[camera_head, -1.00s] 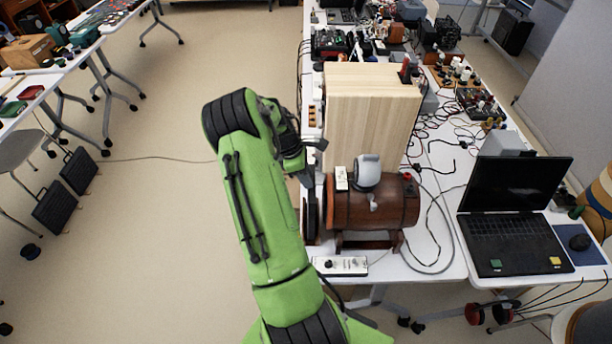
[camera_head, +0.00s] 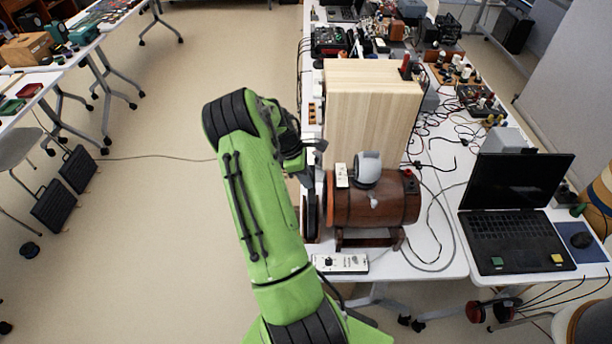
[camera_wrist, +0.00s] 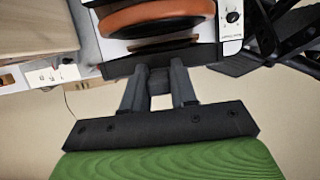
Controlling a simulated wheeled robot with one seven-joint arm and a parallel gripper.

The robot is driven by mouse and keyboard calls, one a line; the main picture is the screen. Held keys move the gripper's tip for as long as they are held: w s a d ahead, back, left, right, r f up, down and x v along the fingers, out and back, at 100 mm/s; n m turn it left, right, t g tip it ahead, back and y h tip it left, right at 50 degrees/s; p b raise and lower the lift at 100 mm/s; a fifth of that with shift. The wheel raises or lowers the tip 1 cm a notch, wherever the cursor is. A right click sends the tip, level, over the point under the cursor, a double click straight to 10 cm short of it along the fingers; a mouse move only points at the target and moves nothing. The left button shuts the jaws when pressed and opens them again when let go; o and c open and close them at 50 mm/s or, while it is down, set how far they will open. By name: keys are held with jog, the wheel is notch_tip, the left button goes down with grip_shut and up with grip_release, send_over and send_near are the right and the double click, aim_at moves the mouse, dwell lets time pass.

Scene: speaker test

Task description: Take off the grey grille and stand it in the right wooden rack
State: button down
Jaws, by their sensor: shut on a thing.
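A brown wooden barrel-shaped speaker (camera_head: 375,200) lies on its side on a stand near the white table's front left corner. The grille (camera_head: 310,208) shows nearly edge-on as a dark disc at the barrel's left end, partly behind my green arm. In the wrist view the grille (camera_wrist: 205,55) is a dark strip across my fingertips, with the barrel's orange-brown rim (camera_wrist: 150,18) beyond it. My gripper (camera_wrist: 160,75) is shut on the grille.
A tall pale wooden box (camera_head: 370,110) stands behind the barrel. A white control box (camera_head: 341,263) lies in front of it. A laptop (camera_head: 515,215) and loose cables are to the right. Open floor (camera_head: 180,240) lies left of the table.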

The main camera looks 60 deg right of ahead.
jog(key=c, duration=0.8)
grip_release()
jog(key=p+v, duration=0.1)
jog(key=v, duration=1.4)
jog(key=shift+r, duration=0.3)
jog(key=shift+w, duration=0.15)
